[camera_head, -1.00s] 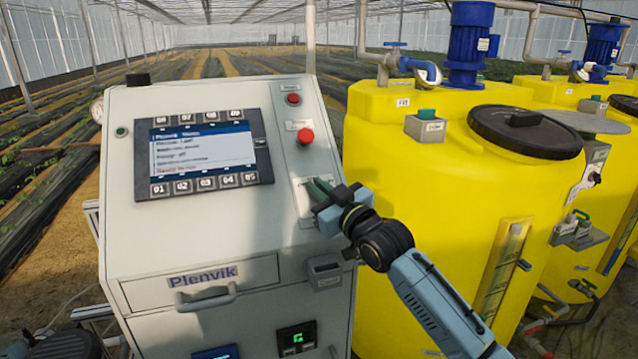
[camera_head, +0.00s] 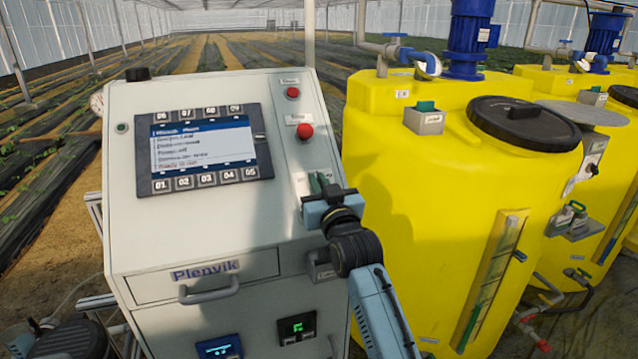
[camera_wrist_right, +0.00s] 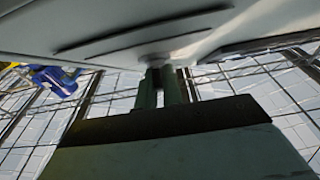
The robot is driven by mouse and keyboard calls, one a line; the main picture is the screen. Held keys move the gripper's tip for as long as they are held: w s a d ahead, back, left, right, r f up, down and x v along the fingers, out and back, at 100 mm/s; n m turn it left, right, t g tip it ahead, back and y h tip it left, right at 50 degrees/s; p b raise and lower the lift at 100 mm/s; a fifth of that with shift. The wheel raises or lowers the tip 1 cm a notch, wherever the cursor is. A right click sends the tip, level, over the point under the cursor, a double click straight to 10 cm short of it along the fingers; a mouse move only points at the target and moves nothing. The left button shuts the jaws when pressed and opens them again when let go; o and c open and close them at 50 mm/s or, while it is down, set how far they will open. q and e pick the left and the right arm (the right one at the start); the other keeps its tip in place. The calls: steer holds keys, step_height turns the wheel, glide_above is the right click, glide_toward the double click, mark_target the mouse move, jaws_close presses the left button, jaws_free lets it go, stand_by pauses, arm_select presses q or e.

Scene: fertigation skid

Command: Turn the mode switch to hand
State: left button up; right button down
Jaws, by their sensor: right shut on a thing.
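The mode switch sits on the sloped face of the cabinet (camera_head: 220,225), on a pale label plate (camera_head: 301,184) below the red mushroom button. The switch itself is mostly hidden by my gripper, and its pointing direction cannot be read. My right gripper (camera_head: 318,183) is at the plate with its green fingers shut on the switch. In the right wrist view, the fingers (camera_wrist_right: 164,84) reach up to the panel with a small dark part between them, below a round pale base (camera_wrist_right: 157,59). My left gripper is not in view.
A red mushroom button (camera_head: 305,131) and a smaller red button (camera_head: 292,92) are above my gripper. A screen with keys (camera_head: 203,147) is to the left. A drawer handle (camera_head: 210,293) juts out below. A yellow tank (camera_head: 415,190) stands close on the right.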

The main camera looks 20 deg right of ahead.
steer(key=c, duration=1.5)
jaws_free()
steer(key=shift+c, duration=0.2)
steer(key=s+f+b, duration=0.1)
steer(key=s+f, duration=0.1)
steer(key=s, duration=1.1)
steer(key=shift+d, duration=0.25)
steer(key=shift+s+f, duration=0.1)
